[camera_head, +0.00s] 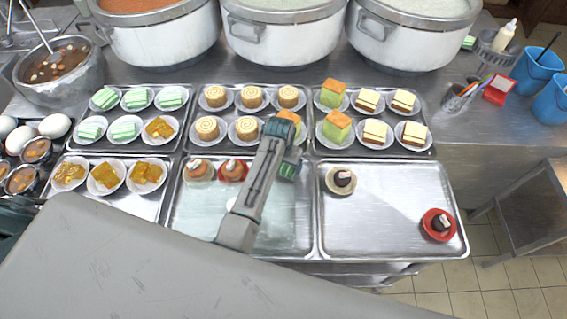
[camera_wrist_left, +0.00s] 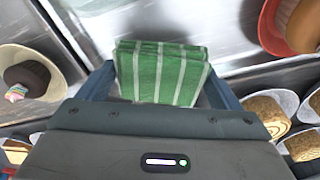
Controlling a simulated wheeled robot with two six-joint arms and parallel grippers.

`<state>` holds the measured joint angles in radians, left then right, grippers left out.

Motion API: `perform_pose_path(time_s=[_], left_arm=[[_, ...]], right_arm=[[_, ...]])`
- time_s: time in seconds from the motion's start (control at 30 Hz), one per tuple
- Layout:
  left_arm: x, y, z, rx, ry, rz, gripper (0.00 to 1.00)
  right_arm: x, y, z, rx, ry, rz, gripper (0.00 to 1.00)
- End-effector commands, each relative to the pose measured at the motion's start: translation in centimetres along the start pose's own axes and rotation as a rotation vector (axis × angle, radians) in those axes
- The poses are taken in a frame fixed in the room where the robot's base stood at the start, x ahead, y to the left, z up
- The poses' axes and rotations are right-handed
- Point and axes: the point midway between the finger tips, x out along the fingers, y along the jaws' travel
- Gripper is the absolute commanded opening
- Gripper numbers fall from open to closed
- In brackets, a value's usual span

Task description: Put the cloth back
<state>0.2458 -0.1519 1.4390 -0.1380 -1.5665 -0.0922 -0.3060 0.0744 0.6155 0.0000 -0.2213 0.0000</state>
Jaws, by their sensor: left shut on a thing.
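The folded green cloth (camera_wrist_left: 160,72) with pale stripes is between the fingers of my left gripper in the left wrist view. My left gripper (camera_wrist_left: 160,88) is shut on it, with one blue finger on each side. The cloth is mostly hidden there by the gripper and arm. My right gripper is not in view.
The front right tray (camera_head: 385,225) holds a cupcake on a pale plate (camera_head: 342,191) and another on a red plate (camera_head: 438,236). The front middle tray (camera_head: 290,240) holds desserts at its back. Back trays are full of plated cakes. Large pots (camera_head: 285,45) stand behind.

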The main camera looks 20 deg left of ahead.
Motion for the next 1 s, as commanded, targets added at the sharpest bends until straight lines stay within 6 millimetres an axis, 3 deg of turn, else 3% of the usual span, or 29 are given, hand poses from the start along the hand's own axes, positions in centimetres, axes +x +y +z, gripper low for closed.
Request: perform_pose_path(time_s=[0.03,0.17,0.57,0.87,0.9,0.97,1.0], left_arm=[[0.5,0.0,0.1,0.000,-0.003,0.000,0.65],[1.6,0.0,0.2,0.000,0.000,0.000,0.65],[2.1,0.0,0.2,0.000,0.001,0.000,0.65],[2.9,0.0,0.3,0.000,0.001,0.000,0.65],[2.8,0.0,0.3,0.000,0.001,0.000,0.88],[2.8,0.0,0.3,0.000,0.001,0.000,1.00],[2.8,0.0,0.3,0.000,0.001,0.000,1.00]], right_arm=[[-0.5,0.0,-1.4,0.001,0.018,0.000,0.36],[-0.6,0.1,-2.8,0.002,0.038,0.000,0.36],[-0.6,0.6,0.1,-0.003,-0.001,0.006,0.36],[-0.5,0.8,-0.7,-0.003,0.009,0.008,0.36],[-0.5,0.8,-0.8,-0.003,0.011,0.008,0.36],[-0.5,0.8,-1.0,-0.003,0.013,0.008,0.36],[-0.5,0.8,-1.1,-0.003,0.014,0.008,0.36]])
